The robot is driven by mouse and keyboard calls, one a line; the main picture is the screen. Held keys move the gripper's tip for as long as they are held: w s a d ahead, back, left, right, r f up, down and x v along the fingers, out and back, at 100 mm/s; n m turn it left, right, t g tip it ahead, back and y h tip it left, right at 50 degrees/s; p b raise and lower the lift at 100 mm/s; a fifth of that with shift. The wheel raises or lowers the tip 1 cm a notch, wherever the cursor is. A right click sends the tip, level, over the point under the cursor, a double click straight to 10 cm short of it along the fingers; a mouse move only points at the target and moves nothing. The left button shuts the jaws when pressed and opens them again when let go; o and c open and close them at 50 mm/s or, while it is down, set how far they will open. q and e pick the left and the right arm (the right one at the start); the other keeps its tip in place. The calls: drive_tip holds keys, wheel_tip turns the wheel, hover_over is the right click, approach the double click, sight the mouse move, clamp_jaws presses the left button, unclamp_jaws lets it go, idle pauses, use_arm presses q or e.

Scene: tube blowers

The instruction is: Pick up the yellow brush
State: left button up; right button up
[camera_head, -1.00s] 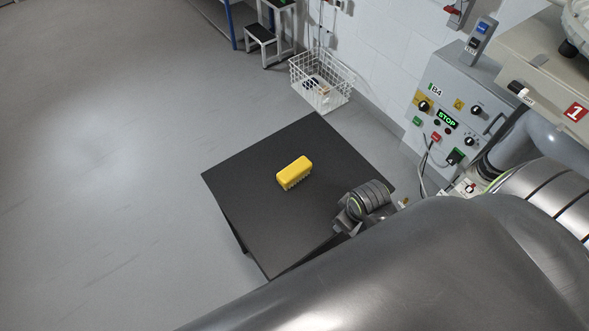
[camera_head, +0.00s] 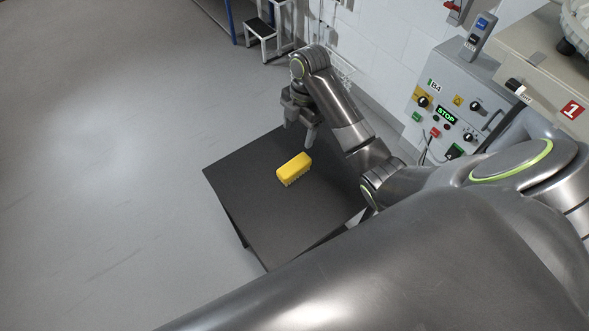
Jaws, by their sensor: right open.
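The yellow brush (camera_head: 293,168) lies on the black table (camera_head: 245,205), bristles facing down, near the middle of its top. My right gripper (camera_head: 298,136) is above the table's far part, just behind the brush in the picture. Its fingers point down, apart and empty. Whether a fingertip touches the brush cannot be told, but a gap shows between them. My left gripper is not in view.
A grey control box (camera_head: 440,112) with buttons and a STOP display is on the right by the white wall. A step stool (camera_head: 262,38) stands at the back. A white wire basket is mostly hidden behind my arm. The floor on the left is clear.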

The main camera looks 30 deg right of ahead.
drive_tip(key=b, duration=0.3)
approach(295, 165)
drive_tip(key=f, duration=0.1)
drive_tip(key=a+f, duration=0.1)
drive_tip(key=f, duration=0.1)
drive_tip(key=f+p, duration=0.1)
drive_tip(key=f, duration=0.1)
drive_tip(key=shift+a+f, duration=0.15)
drive_tip(key=shift+a, duration=0.15)
drive_tip(key=shift+s+f+p, duration=0.1)
drive_tip(key=shift+f+p, duration=0.5)
drive_tip(key=shift+f, duration=2.45)
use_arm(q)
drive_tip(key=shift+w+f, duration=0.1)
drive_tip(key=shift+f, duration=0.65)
use_arm(e)
drive_tip(key=c, duration=1.1)
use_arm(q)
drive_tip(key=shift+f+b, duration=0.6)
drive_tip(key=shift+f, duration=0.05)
use_arm(e)
drive_tip(key=shift+r, duration=5.1)
